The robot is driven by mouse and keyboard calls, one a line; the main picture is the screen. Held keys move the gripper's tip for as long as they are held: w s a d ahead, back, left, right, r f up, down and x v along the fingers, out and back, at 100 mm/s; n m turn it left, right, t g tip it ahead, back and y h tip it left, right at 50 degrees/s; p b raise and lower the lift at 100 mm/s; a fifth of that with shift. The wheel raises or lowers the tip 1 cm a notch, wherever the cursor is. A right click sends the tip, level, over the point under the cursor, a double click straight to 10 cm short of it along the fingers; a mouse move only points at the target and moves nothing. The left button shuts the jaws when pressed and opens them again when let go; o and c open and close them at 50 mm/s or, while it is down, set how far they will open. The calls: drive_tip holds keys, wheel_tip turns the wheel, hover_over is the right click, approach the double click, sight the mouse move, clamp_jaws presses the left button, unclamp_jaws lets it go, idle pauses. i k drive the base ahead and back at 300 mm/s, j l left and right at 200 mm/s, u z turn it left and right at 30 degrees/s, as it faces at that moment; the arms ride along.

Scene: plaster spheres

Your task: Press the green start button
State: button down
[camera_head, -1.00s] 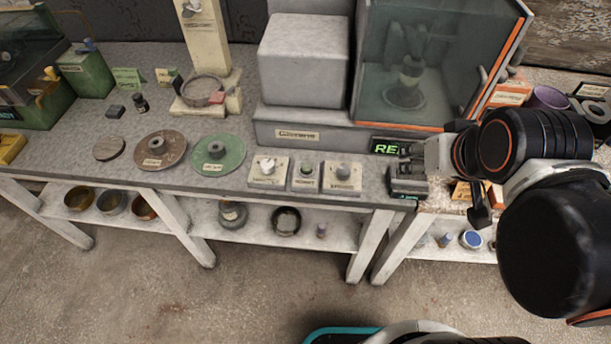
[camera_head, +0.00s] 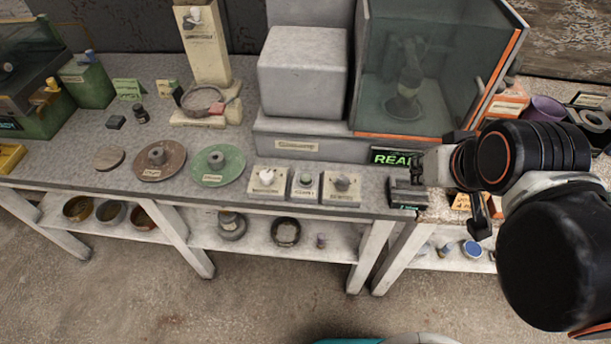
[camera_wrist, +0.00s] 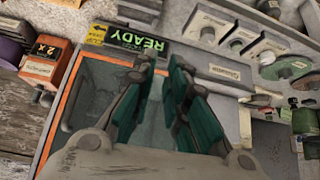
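The green start button (camera_head: 306,179) is a small dull-green button on the middle of three small control panels at the table's front edge. In the wrist view the middle panel (camera_wrist: 236,44) shows small near the top, and its button colour is hard to tell. My gripper (camera_head: 404,176) is to the right of the panels, near the table's right front corner, apart from the button. In the wrist view my gripper (camera_wrist: 160,66) has its two teal-padded fingers apart, with a narrow empty gap between them.
A panel with a pale knob (camera_head: 266,178) is left of the button; one with a grey knob (camera_head: 342,184) is right. A lit READY sign (camera_head: 391,157) is behind my gripper, below the glass cabinet (camera_head: 420,70). Brown (camera_head: 160,160) and green discs (camera_head: 217,165) lie left.

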sight(306, 178)
drive_tip(key=z, duration=0.4)
drive_tip(key=k+j+z, duration=0.35)
drive_tip(key=j+z, duration=0.2)
drive_tip(key=j, duration=0.15)
drive_tip(key=k+j+z, duration=0.35)
drive_tip(key=k+j, duration=0.55)
drive_tip(key=j, duration=0.1)
